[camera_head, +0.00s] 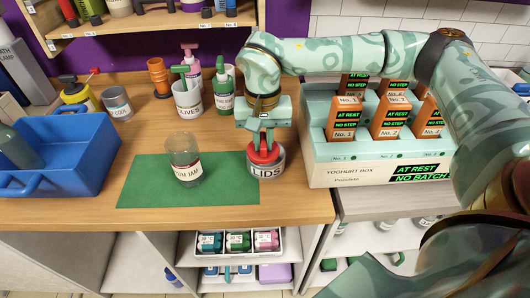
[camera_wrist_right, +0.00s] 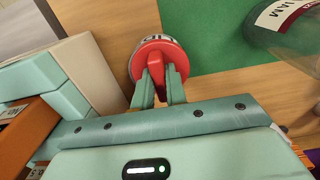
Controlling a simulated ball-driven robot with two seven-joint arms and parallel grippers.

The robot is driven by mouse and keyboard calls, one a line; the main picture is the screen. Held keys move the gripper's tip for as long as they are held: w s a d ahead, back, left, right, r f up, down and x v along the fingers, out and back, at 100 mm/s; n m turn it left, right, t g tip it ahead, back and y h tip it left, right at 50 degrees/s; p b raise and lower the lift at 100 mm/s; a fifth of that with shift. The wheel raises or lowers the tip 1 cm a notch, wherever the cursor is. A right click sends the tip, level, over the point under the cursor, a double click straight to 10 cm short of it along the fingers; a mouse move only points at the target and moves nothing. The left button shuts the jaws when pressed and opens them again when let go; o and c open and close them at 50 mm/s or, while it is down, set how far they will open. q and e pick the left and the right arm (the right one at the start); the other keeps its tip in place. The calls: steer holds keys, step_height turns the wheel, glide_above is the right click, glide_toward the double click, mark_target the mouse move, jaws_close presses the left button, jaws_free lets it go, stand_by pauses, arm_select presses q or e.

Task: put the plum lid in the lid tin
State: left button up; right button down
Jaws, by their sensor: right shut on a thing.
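The lid (camera_head: 263,157) is red, with a raised grip. My right gripper (camera_head: 265,143) points down and is shut on that grip. The lid sits at the mouth of the lid tin (camera_head: 267,170), a pale can labelled LIDS; I cannot tell whether it touches the rim or is inside. In the right wrist view the lid (camera_wrist_right: 160,50) covers most of the tin's opening, with its red grip between my fingers (camera_wrist_right: 165,75). A clear jar (camera_head: 187,166) with a jam label stands upright without a lid on the green mat (camera_head: 230,190). My left gripper is out of view.
A large yoghurt box (camera_head: 335,178) with several orange cartons stands close right of the tin. A blue crate (camera_head: 75,160) is at the left. Pots with pump bottles (camera_head: 188,98) stand behind. The mat's front is clear.

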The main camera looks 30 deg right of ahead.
mark_target(266, 152)
steer(key=shift+w+d+f, duration=0.25)
steer(key=shift+d+f, duration=0.05)
steer(key=shift+f, duration=0.2)
steer(key=shift+w+d+f, duration=0.2)
steer(key=shift+d+f, duration=0.1)
steer(key=shift+f, duration=0.15)
steer(key=f, duration=0.1)
steer(key=f+b, duration=0.1)
steer(key=f, duration=0.2)
steer(key=shift+w+d+b, duration=0.2)
steer(key=shift+d+b, duration=0.05)
steer(key=shift+b, duration=0.05)
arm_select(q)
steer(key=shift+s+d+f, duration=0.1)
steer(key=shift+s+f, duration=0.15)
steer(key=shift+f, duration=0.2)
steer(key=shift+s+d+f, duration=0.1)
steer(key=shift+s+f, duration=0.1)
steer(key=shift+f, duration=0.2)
arm_select(e)
steer(key=shift+r, duration=0.1)
steer(key=c, duration=1.4)
jaws_free()
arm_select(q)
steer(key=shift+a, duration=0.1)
